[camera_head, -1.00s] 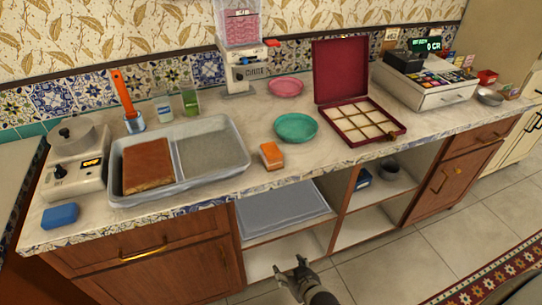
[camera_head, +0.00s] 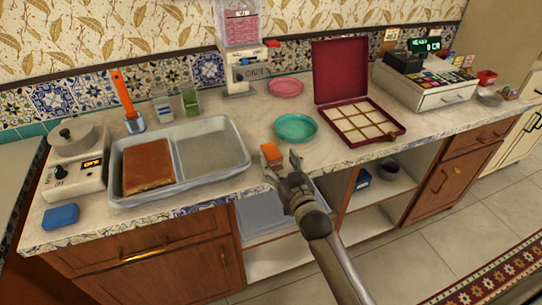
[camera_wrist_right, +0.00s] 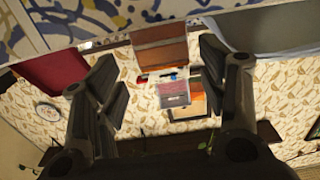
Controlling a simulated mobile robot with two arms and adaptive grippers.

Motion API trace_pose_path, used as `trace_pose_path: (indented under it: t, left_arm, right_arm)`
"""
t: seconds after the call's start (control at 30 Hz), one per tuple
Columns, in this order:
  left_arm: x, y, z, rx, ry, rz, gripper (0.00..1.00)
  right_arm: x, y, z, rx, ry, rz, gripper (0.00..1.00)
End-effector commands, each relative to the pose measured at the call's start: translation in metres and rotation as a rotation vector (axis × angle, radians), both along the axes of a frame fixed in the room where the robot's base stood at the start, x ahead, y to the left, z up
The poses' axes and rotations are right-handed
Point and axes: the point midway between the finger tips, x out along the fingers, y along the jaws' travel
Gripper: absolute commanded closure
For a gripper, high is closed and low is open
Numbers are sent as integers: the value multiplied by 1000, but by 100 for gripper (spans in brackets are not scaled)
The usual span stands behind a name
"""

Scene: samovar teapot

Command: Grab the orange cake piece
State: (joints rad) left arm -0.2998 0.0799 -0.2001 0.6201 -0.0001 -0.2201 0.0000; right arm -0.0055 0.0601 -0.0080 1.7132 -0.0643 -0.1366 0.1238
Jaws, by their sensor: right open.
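The orange cake piece (camera_head: 269,152) sits on the countertop near its front edge, right of the grey tray and in front of the green plate. My right gripper (camera_head: 282,165) is at the front edge of the counter, right at the near side of the piece, and hides its lower part. In the right wrist view the open fingers (camera_wrist_right: 159,68) stand wide on either side, with the layered orange-brown piece (camera_wrist_right: 160,45) ahead between them. No grip shows; I cannot tell whether a finger touches it. My left gripper is not in view.
A grey tray (camera_head: 222,155) with a large brown cake slab (camera_head: 147,165) is to the left. A green plate (camera_head: 296,128) and an open red box (camera_head: 343,127) lie behind and right. A blue sponge-like block (camera_head: 61,216) is at far left. Open shelves are below the counter.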

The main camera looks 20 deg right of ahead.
Motion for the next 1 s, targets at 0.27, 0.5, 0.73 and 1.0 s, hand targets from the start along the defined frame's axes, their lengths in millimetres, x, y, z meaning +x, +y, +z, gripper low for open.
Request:
trace_pose_path:
  t: [0.27,0.5,0.73,1.0]
  left_arm:
    - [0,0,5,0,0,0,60]
    - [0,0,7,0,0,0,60]
    - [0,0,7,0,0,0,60]
    - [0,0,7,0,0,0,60]
  right_arm:
    - [29,5,-4,2,0,1,34]
    - [51,5,-6,0,0,1,34]
    - [53,5,-6,0,1,1,34]
    - [52,5,-6,0,1,1,65]
